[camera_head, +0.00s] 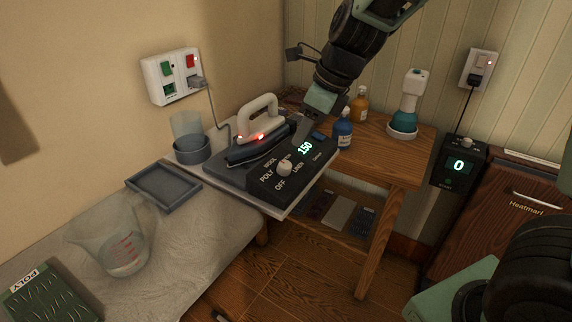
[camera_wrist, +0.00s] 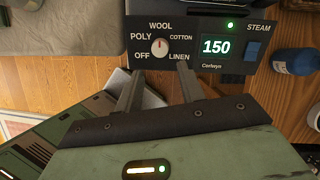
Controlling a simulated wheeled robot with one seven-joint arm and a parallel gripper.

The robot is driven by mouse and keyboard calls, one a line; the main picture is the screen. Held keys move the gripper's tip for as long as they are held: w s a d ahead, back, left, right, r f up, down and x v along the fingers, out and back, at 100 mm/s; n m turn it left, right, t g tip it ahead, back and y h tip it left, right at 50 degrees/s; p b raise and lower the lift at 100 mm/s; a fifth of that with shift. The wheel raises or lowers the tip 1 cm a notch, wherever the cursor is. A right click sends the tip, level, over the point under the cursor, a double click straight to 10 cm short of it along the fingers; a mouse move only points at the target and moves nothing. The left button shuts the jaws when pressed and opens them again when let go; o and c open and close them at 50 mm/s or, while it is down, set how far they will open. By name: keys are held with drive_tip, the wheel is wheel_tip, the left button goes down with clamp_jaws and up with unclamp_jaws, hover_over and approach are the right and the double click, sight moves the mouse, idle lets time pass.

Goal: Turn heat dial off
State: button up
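The heat dial is a small white knob (camera_head: 284,167) on the black front panel of the iron station (camera_head: 262,183). In the wrist view the dial (camera_wrist: 160,48) has a red mark pointing up toward WOOL; OFF is at its lower left. The green display (camera_wrist: 216,46) reads 150. My gripper (camera_wrist: 160,84) is open and empty, its two fingers apart just below the dial in the wrist view, straddling its line without visible contact.
An iron (camera_head: 258,135) rests on the station behind the panel. Blue (camera_head: 343,130) and orange (camera_head: 360,105) bottles stand to the right on the wooden table (camera_head: 398,165). A grey tray (camera_head: 165,187) and a clear jug (camera_head: 122,248) are at left.

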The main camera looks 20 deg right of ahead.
sight(286, 164)
drive_tip(key=b+x, duration=0.2)
drive_tip(key=x, duration=0.7)
drive_tip(key=shift+f, duration=0.4)
drive_tip(key=c, duration=0.7)
